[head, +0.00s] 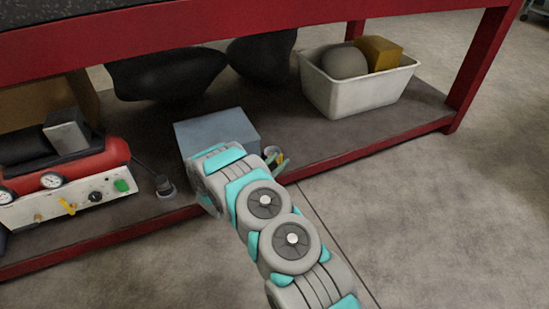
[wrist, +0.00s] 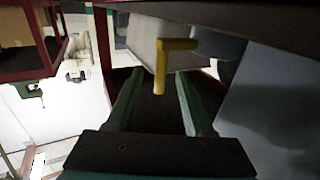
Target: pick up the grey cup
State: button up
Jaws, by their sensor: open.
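I cannot clearly make out a grey cup. A small dark grey, cup-like thing (head: 165,186) with a pale base stands near the shelf's front edge in the head view, left of my arm.
The blue-grey box (head: 215,128) stands close beside my gripper. A white bin (head: 360,95) holds a grey ball and a yellow block at the right. A red machine (head: 85,158) is at the left. The red upper beam (head: 200,38) hangs over the shelf.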

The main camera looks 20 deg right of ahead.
jog(key=shift+x, duration=2.5)
grip_shut()
